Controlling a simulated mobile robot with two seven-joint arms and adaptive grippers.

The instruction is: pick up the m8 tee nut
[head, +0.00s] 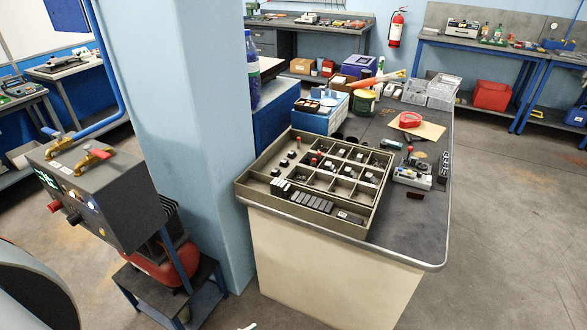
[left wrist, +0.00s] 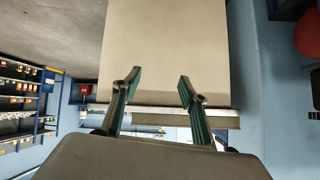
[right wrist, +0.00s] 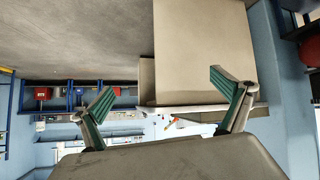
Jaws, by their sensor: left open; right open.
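In the head view a sectioned olive tray (head: 246,190) sits on the near end of the bench, with small dark and pale metal parts in its compartments. The m8 tee nut is too small to tell apart from these parts. My left gripper (left wrist: 158,82) is open and empty in the left wrist view, facing the bench's pale side panel. My right gripper (right wrist: 161,88) is open and empty in the right wrist view, with the bench's side panel beyond it. Neither gripper's fingers show clearly in the head view; both are well apart from the tray.
A small grey device with a red knob (head: 412,174) stands there. A red round item (head: 410,119) lies on a board behind. A blue pillar (head: 213,130) rises left of the bench. The floor at right is open.

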